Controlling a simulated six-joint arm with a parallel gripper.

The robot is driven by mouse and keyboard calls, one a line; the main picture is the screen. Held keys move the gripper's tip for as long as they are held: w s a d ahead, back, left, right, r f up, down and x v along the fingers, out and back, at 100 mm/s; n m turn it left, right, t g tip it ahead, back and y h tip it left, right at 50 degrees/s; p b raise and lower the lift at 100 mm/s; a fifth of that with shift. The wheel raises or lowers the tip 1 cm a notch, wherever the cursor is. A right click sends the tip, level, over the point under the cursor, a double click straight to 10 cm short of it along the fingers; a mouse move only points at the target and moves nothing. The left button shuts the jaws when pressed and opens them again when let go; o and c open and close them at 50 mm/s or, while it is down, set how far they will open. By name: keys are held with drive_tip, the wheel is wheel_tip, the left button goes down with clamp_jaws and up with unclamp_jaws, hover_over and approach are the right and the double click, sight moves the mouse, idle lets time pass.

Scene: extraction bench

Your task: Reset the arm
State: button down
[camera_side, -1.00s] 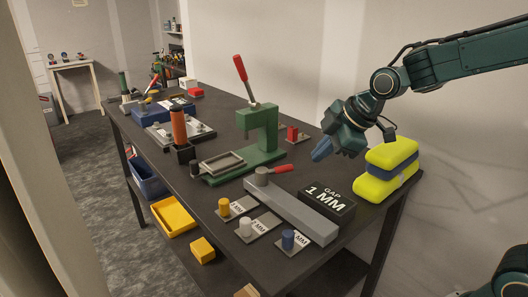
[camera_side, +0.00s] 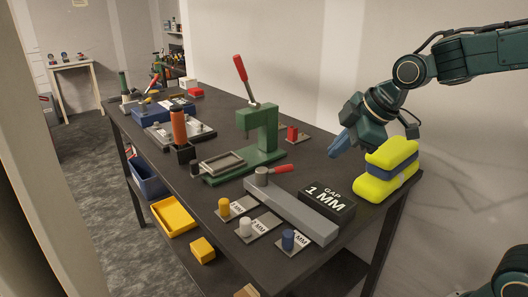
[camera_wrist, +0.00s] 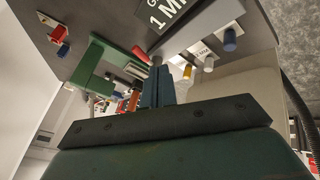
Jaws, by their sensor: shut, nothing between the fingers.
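My gripper (camera_side: 337,144) is in the air over the right part of the dark bench (camera_side: 330,162), left of the yellow block stack (camera_side: 392,153) with its blue band. Its blue fingers are together and hold nothing. In the wrist view the closed fingers (camera_wrist: 157,88) point toward the bench, with the black "GAP 1 MM" block (camera_wrist: 158,14) close beyond them in the picture.
A green press (camera_side: 265,130) with a red-tipped lever stands mid-bench. A grey bar (camera_side: 300,213) with a red handle lies in front of the "GAP 1 MM" block (camera_side: 327,200). Yellow, white and blue pegs (camera_side: 288,239) stand on labelled plates at the front edge. A small red block (camera_side: 292,132) is behind.

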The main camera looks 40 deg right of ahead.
drive_tip(key=s+d+m+h, duration=0.1)
drive_tip(key=s+m, duration=0.9)
drive_tip(key=s, duration=0.9)
drive_tip(key=shift+d+g, duration=0.2)
drive_tip(key=shift+g, duration=0.2)
